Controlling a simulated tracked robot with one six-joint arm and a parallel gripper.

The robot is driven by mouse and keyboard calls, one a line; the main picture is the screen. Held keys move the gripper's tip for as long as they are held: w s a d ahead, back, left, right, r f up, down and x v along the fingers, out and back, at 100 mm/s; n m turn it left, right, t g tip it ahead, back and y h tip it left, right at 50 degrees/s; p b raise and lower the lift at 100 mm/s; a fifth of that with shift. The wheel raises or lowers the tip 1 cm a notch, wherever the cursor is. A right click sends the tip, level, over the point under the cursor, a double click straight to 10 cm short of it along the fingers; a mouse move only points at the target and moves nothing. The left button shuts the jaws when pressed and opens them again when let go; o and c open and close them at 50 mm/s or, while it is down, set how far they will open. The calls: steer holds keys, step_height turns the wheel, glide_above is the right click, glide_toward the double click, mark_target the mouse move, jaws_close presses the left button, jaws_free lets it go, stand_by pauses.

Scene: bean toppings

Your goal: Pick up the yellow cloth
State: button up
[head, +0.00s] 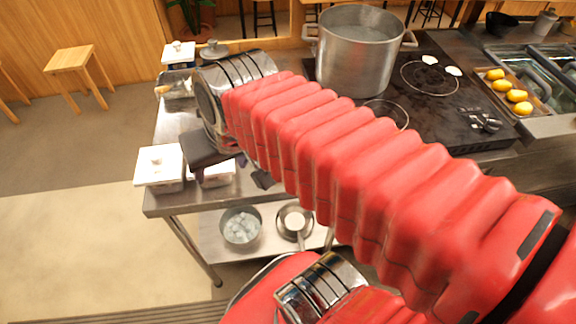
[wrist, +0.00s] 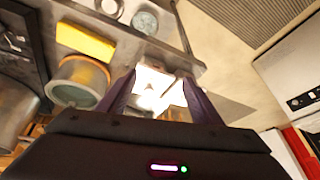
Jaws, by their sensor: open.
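The yellow cloth (wrist: 85,42) shows in the wrist view as a flat yellow strip at the upper left, beside a round metal pot (wrist: 76,82). I cannot make it out in the head view, where my red arm covers much of the counter. My gripper (head: 251,170) is over the left end of the steel counter, by the white-lidded containers (head: 160,166). In the wrist view my gripper (wrist: 160,82) has its two dark fingers apart, with nothing held between them. The cloth lies off to the left of the fingers there.
A large steel pot (head: 360,50) stands on the black cooktop (head: 440,85). Yellow fruits (head: 509,88) lie in a tray at right. A bowl (head: 240,227) and a pan (head: 294,222) sit on the lower shelf. Floor at left is clear around a wooden stool (head: 70,60).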

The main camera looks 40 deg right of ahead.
steer(key=shift+o, duration=0.4)
steer(key=w+d+f+m+g+y, duration=0.1)
steer(key=w+d+f+m+g, duration=0.1)
steer(key=d+m, duration=1)
steer(key=shift+f, duration=0.2)
steer(key=s+d+f+m+y, duration=0.2)
steer(key=d+f+m, duration=0.1)
steer(key=d+m, duration=0.8)
steer(key=shift+s+d+f, duration=0.15)
steer(key=shift+d+f, duration=0.05)
steer(key=shift+d, duration=0.95)
steer(key=shift+f+y, duration=0.1)
steer(key=shift+y, duration=0.2)
steer(key=x, duration=0.8)
steer(key=shift+a+f, duration=0.1)
steer(key=shift+f, duration=0.1)
steer(key=shift+x, duration=2.6)
